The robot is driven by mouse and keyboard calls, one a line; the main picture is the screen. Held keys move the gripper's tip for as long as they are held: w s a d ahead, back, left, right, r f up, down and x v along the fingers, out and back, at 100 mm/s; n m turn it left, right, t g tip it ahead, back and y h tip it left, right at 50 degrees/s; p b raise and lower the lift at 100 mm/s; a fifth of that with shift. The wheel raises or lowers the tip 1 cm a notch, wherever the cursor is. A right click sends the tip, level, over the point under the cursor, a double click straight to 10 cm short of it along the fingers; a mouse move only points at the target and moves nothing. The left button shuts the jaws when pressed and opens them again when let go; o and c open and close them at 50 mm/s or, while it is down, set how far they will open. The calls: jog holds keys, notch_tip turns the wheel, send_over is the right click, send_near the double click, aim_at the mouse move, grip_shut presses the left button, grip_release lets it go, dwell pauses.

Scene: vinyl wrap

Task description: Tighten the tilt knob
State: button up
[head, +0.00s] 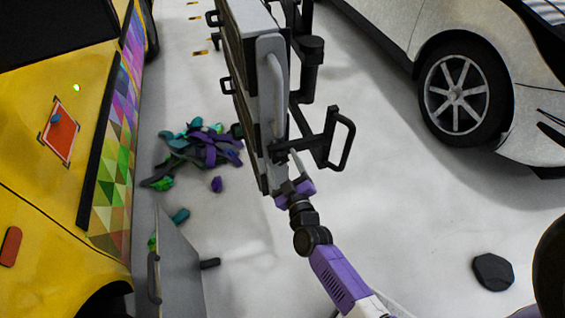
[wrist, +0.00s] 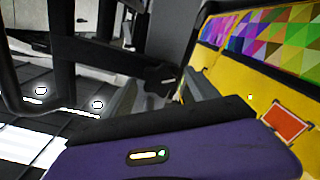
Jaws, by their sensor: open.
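My gripper (head: 290,166) is at the lower end of the upright stand, beside its black bracket, with the purple wrist body just below. In the wrist view my gripper (wrist: 158,92) shows two grey fingers spread apart and nothing held. A dark knob-like part (wrist: 160,74) with a small light mark lies ahead, between the fingers in the picture. It looks like the tilt knob. I cannot tell whether the fingers touch it or how deep it sits between them. In the head view the knob is too small and crowded to make out clearly.
A tall grey panel (head: 272,95) with a black looped handle (head: 343,142) stands close to my arm. A yellow vehicle (head: 40,190) is at left and a white car (head: 440,25) at right. Colourful scraps (head: 205,148) lie on the floor. Floor at lower right is mostly clear.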

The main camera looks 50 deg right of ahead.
jog(key=shift+w+d, duration=0.15)
jog(key=shift+w, duration=0.05)
jog(key=c, duration=1.4)
jog(key=shift+o, duration=0.2)
